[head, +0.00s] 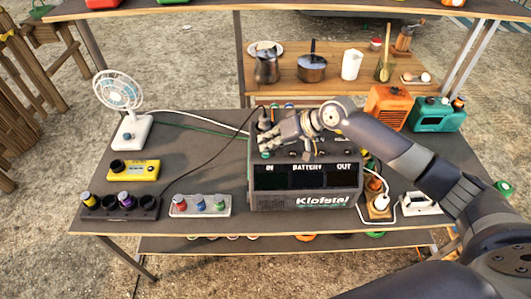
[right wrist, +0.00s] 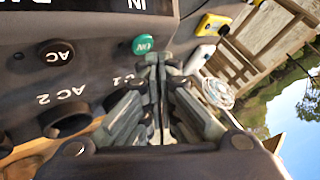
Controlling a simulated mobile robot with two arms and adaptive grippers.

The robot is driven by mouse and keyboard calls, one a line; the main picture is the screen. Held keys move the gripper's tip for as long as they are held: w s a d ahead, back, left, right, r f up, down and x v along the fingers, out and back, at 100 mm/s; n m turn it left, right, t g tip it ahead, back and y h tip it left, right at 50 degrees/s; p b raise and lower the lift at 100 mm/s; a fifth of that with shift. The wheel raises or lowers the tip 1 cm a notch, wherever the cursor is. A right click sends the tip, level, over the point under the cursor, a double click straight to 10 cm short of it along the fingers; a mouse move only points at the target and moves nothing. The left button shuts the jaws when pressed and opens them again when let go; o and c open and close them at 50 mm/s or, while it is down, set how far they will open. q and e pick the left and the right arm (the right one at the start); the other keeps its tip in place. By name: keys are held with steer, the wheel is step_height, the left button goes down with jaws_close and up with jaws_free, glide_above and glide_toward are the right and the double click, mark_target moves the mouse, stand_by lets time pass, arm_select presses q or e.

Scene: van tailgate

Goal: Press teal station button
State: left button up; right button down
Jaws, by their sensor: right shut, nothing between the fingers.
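The dark power station (head: 305,198) stands in the middle of the table, with IN, BATTERY and OUT displays on its front. Its teal button (right wrist: 145,44), lettered ON, shows in the right wrist view on the panel beside the AC button and sockets. My right gripper (head: 266,139) is above the station's top at its left part. Its fingers are shut and empty. In the right wrist view the fingertips (right wrist: 155,60) appear just beside the teal button; I cannot tell whether they touch it. My left gripper is not in view.
A fan (head: 121,92), a yellow meter (head: 133,171) and a grey box with colored knobs (head: 200,206) are to the left. A dark cable runs to the station. Orange (head: 388,105) and teal (head: 437,115) containers stand at the right. A shelf (head: 345,96) is behind.

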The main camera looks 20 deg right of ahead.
steer(key=shift+f, duration=0.15)
stand_by(0.5)
steer(key=shift+f, duration=0.3)
steer(key=shift+f, duration=0.2)
stand_by(0.4)
steer(key=shift+r+p, duration=0.65)
steer(key=shift+p, duration=0.15)
step_height(320, 180, up, 6)
steer(key=p, duration=0.6)
stand_by(0.3)
